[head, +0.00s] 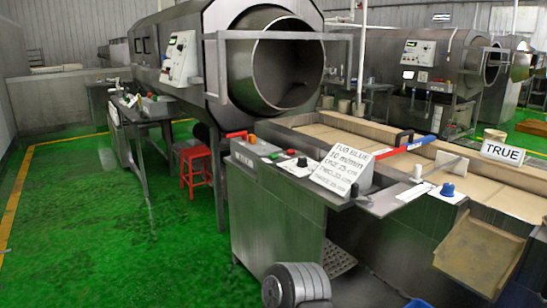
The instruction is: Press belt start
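The control panel (268,155) is the sloped top of a steel cabinet in the middle of the head view. A small orange-and-green button (252,139) sits near its back edge, next to a red handle (237,134). A black knob (302,161) stands on a white plate further right on the panel. I cannot read which control is the belt start. The belt (335,135) is a tan surface in a long steel trough behind the panel.
A large drum (275,65) is behind. A red stool (195,165) stands left; green floor there is open.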

